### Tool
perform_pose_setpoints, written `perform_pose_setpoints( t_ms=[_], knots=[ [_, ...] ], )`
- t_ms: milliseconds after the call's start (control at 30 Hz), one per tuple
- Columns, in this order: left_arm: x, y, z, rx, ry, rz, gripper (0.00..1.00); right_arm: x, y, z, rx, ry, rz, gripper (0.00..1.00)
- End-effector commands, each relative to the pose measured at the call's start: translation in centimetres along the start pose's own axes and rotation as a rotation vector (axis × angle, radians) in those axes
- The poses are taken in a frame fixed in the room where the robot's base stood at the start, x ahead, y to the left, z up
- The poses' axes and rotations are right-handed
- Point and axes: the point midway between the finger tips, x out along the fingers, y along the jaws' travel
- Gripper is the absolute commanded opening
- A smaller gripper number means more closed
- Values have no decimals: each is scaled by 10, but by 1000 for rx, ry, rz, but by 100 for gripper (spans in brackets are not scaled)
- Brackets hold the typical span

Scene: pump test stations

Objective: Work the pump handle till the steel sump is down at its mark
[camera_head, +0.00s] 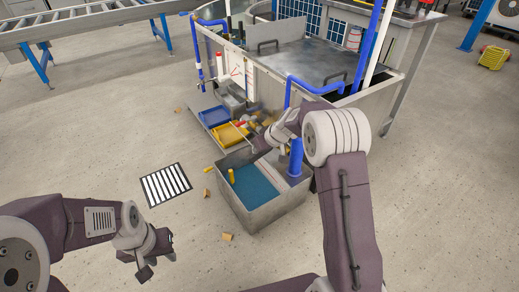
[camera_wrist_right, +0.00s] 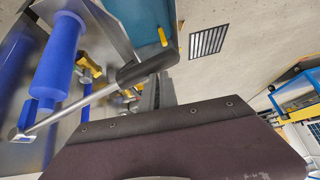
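The steel sump (camera_head: 279,213) is an open grey box on the floor with blue liquid (camera_head: 252,186) inside. A blue pump body (camera_head: 296,160) stands at its right side; a blue cylinder (camera_wrist_right: 60,55) also shows in the right wrist view. The pump handle is a silver rod with a black grip (camera_wrist_right: 148,67). My right gripper (camera_wrist_right: 156,96) is at the grip; its fingers are mostly hidden, so I cannot tell whether they close on it. My left gripper (camera_head: 156,264) is open and empty above the floor, left of the sump.
A steel test bench (camera_head: 310,60) with blue pipes stands behind. A blue tray (camera_head: 214,116) and a yellow tray (camera_head: 228,136) lie left of the pump. A striped floor grate (camera_head: 166,185) and small tan blocks (camera_head: 227,237) lie near the sump.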

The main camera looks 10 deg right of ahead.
Motion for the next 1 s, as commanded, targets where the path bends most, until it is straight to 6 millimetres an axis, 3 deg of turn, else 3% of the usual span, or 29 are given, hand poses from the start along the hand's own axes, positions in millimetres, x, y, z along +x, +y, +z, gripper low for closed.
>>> perform_pose_setpoints(
  t_ms=[33,233,333,533,800,1000],
  knots=[
    [2,0,0,0,0,0,36,8,-5,13,3,-28,-16,0],
    [1,0,0,0,0,0,36,7,-5,12,3,-28,-16,0],
    [-9,0,-1,0,0,0,36,-2,-7,3,1,-24,-14,0],
    [-49,1,-5,0,0,0,36,-37,-16,-37,-4,-1,-3,0],
    [-61,1,-6,0,0,0,36,-96,-30,-33,-2,4,1,0],
    [-69,1,-7,0,0,0,36,-121,-36,-32,-2,6,3,0]
  ],
)
